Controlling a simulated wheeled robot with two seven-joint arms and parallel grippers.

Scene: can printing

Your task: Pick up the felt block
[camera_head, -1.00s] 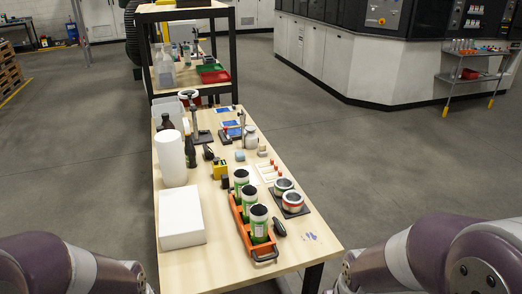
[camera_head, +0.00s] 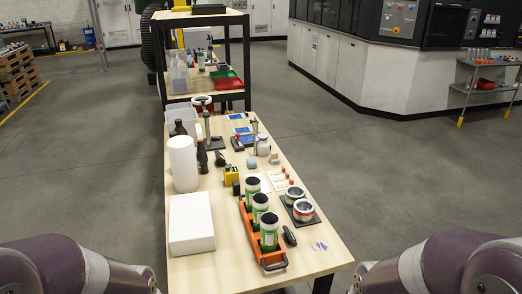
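No thing is clearly marked as the felt block. Two small blocks lie near the middle of the wooden table (camera_head: 225,262): a pale blue-grey one (camera_head: 251,162) and a beige one (camera_head: 274,159) to its right. They are too small to tell which is felt. Both lie apart from my arms, well beyond them on the table. My purple and white arm links show at the lower left and lower right, but neither gripper is in view.
An orange carrier (camera_head: 251,238) with green-white cans, a white box (camera_head: 191,223), a white cylinder (camera_head: 183,163) and a yellow item (camera_head: 231,174) crowd the near table. Two cans stand on a dark pad (camera_head: 313,220). A shelf (camera_head: 247,62) rises behind.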

